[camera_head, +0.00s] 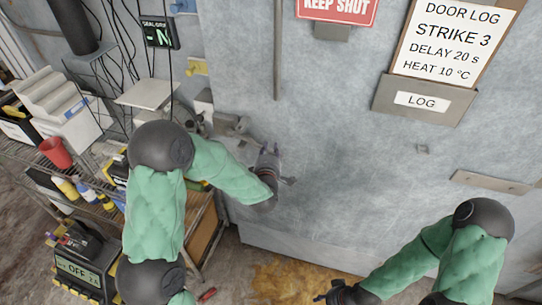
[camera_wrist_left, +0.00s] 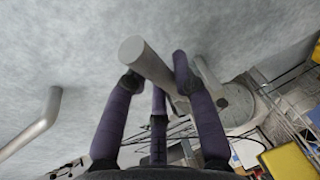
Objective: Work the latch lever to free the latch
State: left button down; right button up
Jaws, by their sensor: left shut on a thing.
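The latch (camera_head: 228,128) is a grey metal fitting at the left edge of the grey freezer door in the head view. My left gripper (camera_head: 271,158) is at the door face just right of it. In the left wrist view, the purple fingers of my left gripper (camera_wrist_left: 160,76) are closed around the round grey latch lever (camera_wrist_left: 139,55), whose end sticks out past the fingertips. In the head view the lever's grip is mostly hidden by the gripper. My right gripper (camera_head: 328,296) is low at the bottom, away from the latch; its finger opening is unclear.
A door log board (camera_head: 448,42) and a red sign (camera_head: 338,8) are on the door. A wire shelf (camera_head: 70,165) with a red cup (camera_head: 57,152) and bottles stands left. A grey bar handle (camera_wrist_left: 32,130) shows in the left wrist view. Rusty stains mark the floor.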

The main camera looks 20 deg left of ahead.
pick_arm(q)
jog(key=shift+s+a+f+m+h+b, duration=0.1)
jog(key=shift+s+a+m+h+b, duration=0.15)
jog(key=shift+h+b, duration=0.3)
jog(key=shift+s+a+m+h+b, duration=0.2)
jog(key=shift+s+m+h+b, duration=0.25)
jog(key=shift+s+h+b, duration=0.15)
jog(key=shift+s+a+m+h+b, duration=0.2)
jog(key=shift+s+m+h+b, duration=0.25)
jog(key=shift+s+b, duration=0.2)
jog(key=c, duration=1)
grip_release()
jog(key=s+r, duration=0.2)
jog(key=s, duration=0.9)
jog(key=shift+s+r, duration=0.2)
jog(key=shift+s, duration=0.2)
jog(key=shift+a, duration=0.1)
